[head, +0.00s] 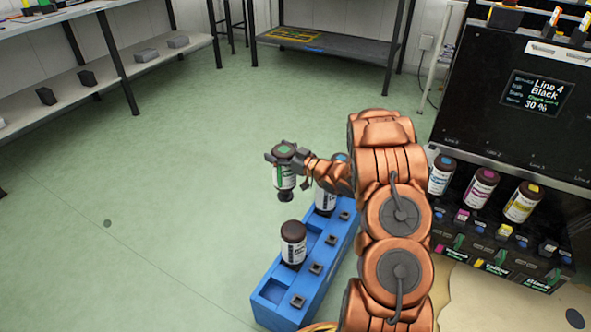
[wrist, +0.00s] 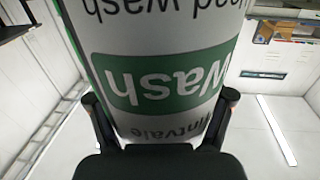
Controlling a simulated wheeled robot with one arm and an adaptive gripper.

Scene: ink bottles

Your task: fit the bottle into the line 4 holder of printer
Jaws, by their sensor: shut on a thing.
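My gripper (head: 287,156) is shut on a white bottle (head: 285,176) with a green band, held in the air left of my arm. The bottle hangs upside down, its dark cap lowest. In the wrist view the bottle (wrist: 155,80) fills the space between my two fingers, and its label reads "Wash" upside down. The printer (head: 490,110) stands at the right, its screen (head: 536,92) reading "Line 4 Black" and 30 %. Blue, magenta and yellow bottles sit in its front row. The place right of the yellow bottle shows no bottle.
A blue crate (head: 268,316) stands on the floor below my gripper. It holds a dark-capped bottle (head: 293,246) and another bottle (head: 325,201) partly behind my arm. Shelves (head: 60,108) line the left, and a dark table (head: 325,44) stands at the back. The green floor at left is clear.

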